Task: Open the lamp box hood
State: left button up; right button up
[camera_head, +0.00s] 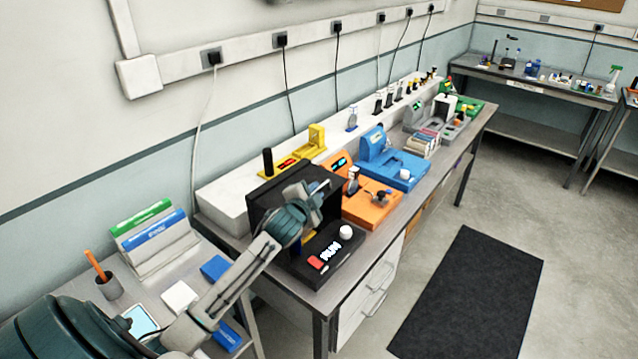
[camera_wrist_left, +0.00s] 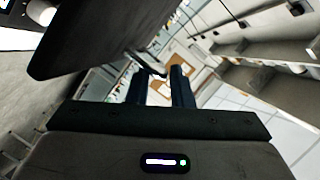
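The lamp box (camera_head: 328,270) is a black unit at the near end of the long bench, with a white knob (camera_head: 346,232) and a red button (camera_head: 316,263) on its low front panel. Its black hood (camera_head: 265,208) stands up behind that panel, partly hidden by my left arm. My left gripper (camera_head: 328,187) is at the hood's upper right. In the left wrist view, the gripper (camera_wrist_left: 161,88) has a gap between its fingers with nothing clearly held. A dark slab (camera_wrist_left: 100,40), likely the hood, is close beside the fingers. Whether they touch is unclear. My right gripper is out of view.
An orange unit (camera_head: 368,210) and a blue unit (camera_head: 402,172) stand just beyond the lamp box. A white raised shelf with a yellow stand (camera_head: 311,141) runs behind. A side table with file folders (camera_head: 152,238) is at the left. A dark floor mat (camera_head: 468,295) lies right.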

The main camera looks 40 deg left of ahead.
aim_at(317, 190)
pick_arm(q)
jog(key=shift+p+x, duration=0.45)
jog(key=shift+x, duration=1.15)
grip_shut()
jog(key=shift+w, duration=0.1)
